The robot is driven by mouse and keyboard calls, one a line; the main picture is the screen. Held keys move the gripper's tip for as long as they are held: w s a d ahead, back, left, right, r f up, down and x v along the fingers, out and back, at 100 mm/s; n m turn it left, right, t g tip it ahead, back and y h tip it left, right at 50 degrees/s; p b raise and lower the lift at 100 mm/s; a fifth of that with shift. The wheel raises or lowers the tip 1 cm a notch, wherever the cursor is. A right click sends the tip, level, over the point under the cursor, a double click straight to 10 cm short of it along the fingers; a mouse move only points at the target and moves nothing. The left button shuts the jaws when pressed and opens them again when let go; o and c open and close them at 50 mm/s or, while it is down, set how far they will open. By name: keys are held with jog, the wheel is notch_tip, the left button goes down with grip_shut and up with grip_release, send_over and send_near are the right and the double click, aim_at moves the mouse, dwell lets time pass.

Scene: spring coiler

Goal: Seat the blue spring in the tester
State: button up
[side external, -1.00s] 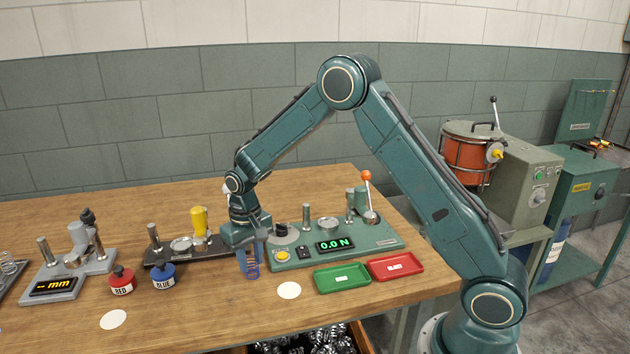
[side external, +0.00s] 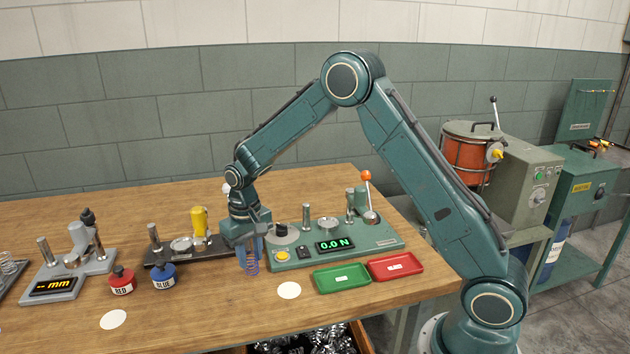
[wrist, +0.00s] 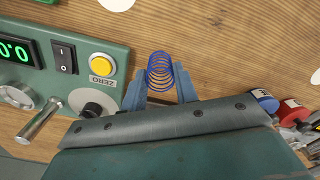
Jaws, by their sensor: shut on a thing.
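The blue spring (wrist: 160,72) is held between the fingertips of my gripper (wrist: 161,88) in the wrist view. In the side view my gripper (side external: 250,252) points down, with the spring (side external: 252,267) hanging below the fingers near the table's front edge. The green tester (side external: 380,238) stands just to the right of my gripper. It has a 0.0 N display (side external: 336,244), a round plate (side external: 327,223) between metal posts, and an orange-knobbed lever (side external: 367,190). In the wrist view the tester (wrist: 122,45) lies to the left of the spring.
A green tray (side external: 341,278) and a red tray (side external: 396,266) sit in front of the tester. A white disc (side external: 289,290) lies nearby. Red (side external: 122,283) and blue (side external: 163,278) bottles, a dark fixture (side external: 160,254) and a grey mm gauge (side external: 60,288) stand left.

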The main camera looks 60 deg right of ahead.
jog(key=shift+r, duration=0.2)
jog(key=shift+r, duration=1.05)
jog(key=shift+r, duration=0.1)
jog(key=shift+r, duration=0.25)
notch_tip(320, 180, up, 10)
jog(key=s+d+m, duration=0.3)
jog(key=d, duration=0.9)
jog(key=s+d+m, duration=0.3)
jog(key=s+d, duration=0.1)
jog(key=d, duration=0.9)
jog(key=f, duration=0.5)
jog(key=shift+d, duration=0.2)
